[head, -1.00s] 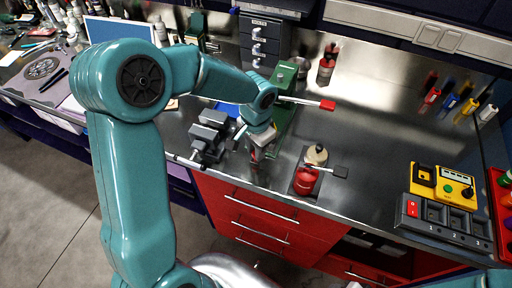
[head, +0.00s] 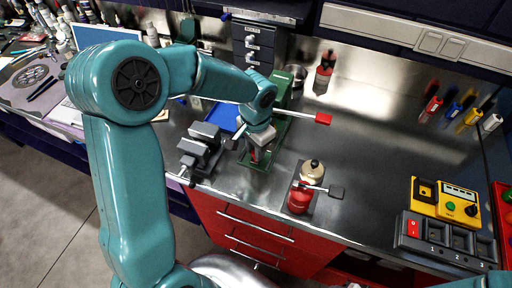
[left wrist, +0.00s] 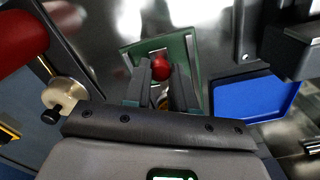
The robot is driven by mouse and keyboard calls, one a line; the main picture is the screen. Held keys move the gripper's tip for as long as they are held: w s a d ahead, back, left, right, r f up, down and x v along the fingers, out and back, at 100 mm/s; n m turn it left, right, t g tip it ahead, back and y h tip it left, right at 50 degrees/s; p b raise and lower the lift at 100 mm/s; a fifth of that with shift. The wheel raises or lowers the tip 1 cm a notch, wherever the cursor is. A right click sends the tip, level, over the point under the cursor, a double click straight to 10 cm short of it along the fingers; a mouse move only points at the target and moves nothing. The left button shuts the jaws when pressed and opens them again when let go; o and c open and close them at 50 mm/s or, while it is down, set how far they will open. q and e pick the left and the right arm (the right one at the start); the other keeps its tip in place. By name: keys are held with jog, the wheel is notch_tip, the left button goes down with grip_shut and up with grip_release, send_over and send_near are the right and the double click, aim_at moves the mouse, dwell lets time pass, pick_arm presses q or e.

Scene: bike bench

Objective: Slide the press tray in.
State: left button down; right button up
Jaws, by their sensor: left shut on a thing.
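The green press (head: 283,92) stands on the steel bench, with a red-tipped lever (head: 323,118) sticking out to the right. My left gripper (head: 258,148) is low in front of its column, over the green base (head: 256,166). In the left wrist view my left gripper (left wrist: 163,72) is shut, with a red round knob (left wrist: 161,66) between its fingertips over the green base. I take this knob as the press tray's. The tray itself is mostly hidden by the fingers. My right gripper is out of view.
A grey vise (head: 202,145) is close on the left. A blue tray (left wrist: 258,98) lies beside the press. A yellow box (head: 442,200) is farther right; bare steel lies between.

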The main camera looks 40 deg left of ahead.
pick_arm(q)
jog(key=shift+s, duration=0.15)
jog(key=c, duration=0.9)
grip_release()
jog(key=shift+d, duration=0.1)
jog(key=shift+s, duration=0.1)
notch_tip(320, 180, up, 16)
jog(key=shift+r+b, duration=0.2)
jog(key=shift+b, duration=0.1)
